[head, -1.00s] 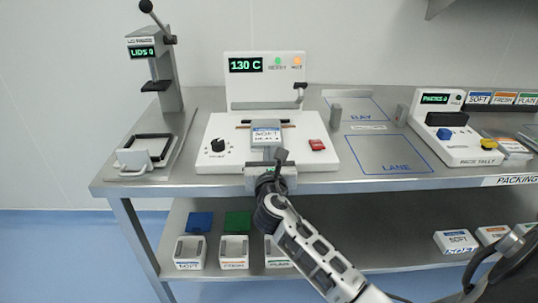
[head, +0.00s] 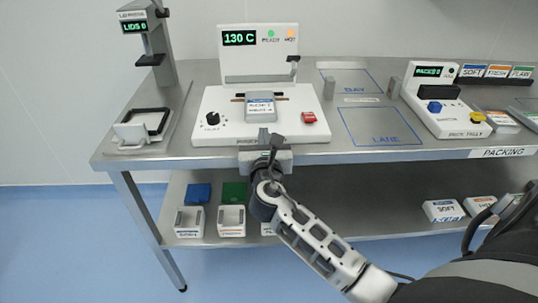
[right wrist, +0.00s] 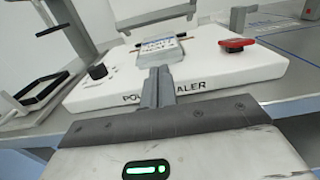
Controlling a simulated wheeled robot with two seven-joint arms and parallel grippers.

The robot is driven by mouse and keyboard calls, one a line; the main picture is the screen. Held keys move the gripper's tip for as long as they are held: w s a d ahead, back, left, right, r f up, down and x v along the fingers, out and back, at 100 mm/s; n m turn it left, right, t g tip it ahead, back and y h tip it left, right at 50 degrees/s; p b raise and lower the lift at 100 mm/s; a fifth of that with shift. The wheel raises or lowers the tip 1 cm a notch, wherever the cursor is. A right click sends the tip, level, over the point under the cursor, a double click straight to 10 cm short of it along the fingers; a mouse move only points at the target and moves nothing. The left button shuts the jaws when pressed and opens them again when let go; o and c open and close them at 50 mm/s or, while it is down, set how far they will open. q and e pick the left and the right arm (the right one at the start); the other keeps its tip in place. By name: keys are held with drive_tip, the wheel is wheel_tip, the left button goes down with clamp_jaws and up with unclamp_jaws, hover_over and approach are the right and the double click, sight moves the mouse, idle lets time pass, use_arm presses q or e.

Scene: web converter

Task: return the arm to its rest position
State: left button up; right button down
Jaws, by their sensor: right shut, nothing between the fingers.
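My right arm reaches up from the lower right in the head view. Its gripper (head: 266,135) is at the front edge of the white pouch sealer (head: 222,100), in front of a grey pouch with a blue-edged label (head: 260,108). In the right wrist view the gripper fingers (right wrist: 157,82) are together with nothing between them, and the pouch (right wrist: 160,50) lies beyond their tips, apart from them. The sealer's display reads 130 C, and its upper part stands raised. My left gripper is not in view.
A lid press (head: 155,50) and a black frame (head: 148,121) stand at the left. The blue-outlined lane (head: 385,127) and bay (head: 350,82) are empty. A pack tally box (head: 440,105) stands at the right. The lower shelf (head: 330,210) holds several bins under the bench.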

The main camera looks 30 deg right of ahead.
drive_tip(key=v, duration=0.8)
drive_tip(key=shift+a+f+b, duration=0.2)
drive_tip(key=shift+f+b, duration=0.05)
drive_tip(key=shift+b, duration=0.05)
drive_tip(key=s+a+f+m+g+y, duration=0.2)
drive_tip(key=s+a+f+m+y, duration=0.4)
drive_tip(key=m, duration=0.7)
drive_tip(key=s+a+f+m+g+y, duration=0.3)
drive_tip(key=s+a+f+m+y, duration=0.3)
drive_tip(key=s+f+m, duration=0.4)
wheel_tip(320, 180, down, 3)
drive_tip(key=m, duration=0.4)
drive_tip(key=shift+f, duration=0.15)
